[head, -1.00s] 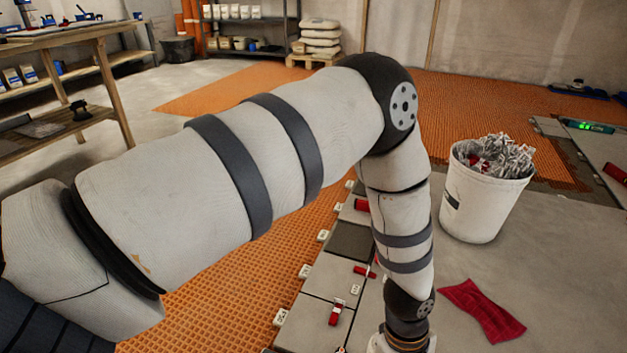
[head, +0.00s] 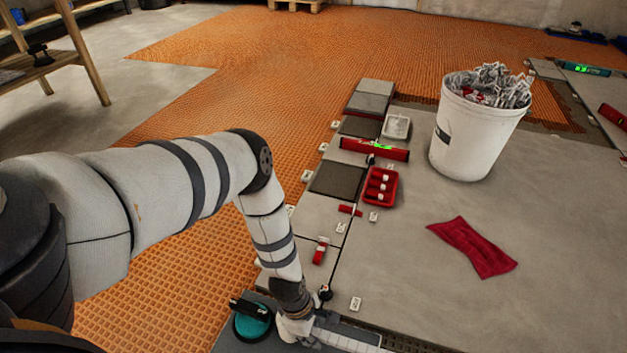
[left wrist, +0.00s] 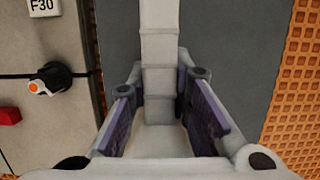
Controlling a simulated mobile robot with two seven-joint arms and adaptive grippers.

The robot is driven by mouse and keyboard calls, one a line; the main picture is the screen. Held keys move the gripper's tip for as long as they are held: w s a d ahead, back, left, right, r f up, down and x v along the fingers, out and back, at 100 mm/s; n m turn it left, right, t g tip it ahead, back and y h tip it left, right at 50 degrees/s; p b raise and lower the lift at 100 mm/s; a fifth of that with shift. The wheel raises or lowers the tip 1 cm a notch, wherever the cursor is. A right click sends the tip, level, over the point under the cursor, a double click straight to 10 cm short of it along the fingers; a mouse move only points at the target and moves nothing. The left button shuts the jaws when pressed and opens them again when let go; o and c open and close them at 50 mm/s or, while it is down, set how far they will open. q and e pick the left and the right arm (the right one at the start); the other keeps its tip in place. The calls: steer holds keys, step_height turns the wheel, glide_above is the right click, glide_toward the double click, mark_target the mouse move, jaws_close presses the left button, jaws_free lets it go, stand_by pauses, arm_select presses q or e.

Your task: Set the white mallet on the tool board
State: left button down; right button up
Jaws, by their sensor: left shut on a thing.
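My left gripper (head: 300,330) is low at the bottom of the head view, beside the edge of the tile row. In the left wrist view the left gripper (left wrist: 160,88) is shut on a pale, segmented bar (left wrist: 160,45), which looks like the handle of the white mallet. The mallet's head cannot be made out. Beneath it in the wrist view lies a flat dark grey surface (left wrist: 225,50); I cannot tell whether this is the tool board or a tile. My right gripper is not in view.
A teal suction cup-like tool (head: 252,325) stands left of my left gripper. A black knob (left wrist: 58,78) sits on the tile joint. Farther off are a red tray (head: 380,187), a red level (head: 374,150), a white bucket (head: 478,125) and a red cloth (head: 473,247).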

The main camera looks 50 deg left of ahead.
arm_select(q)
step_height(320, 180, down, 2)
steer(key=shift+s+f+b, duration=0.1)
steer(key=shift+b, duration=0.2)
steer(key=c, duration=1.5)
jaws_free()
steer(key=shift+o, duration=0.2)
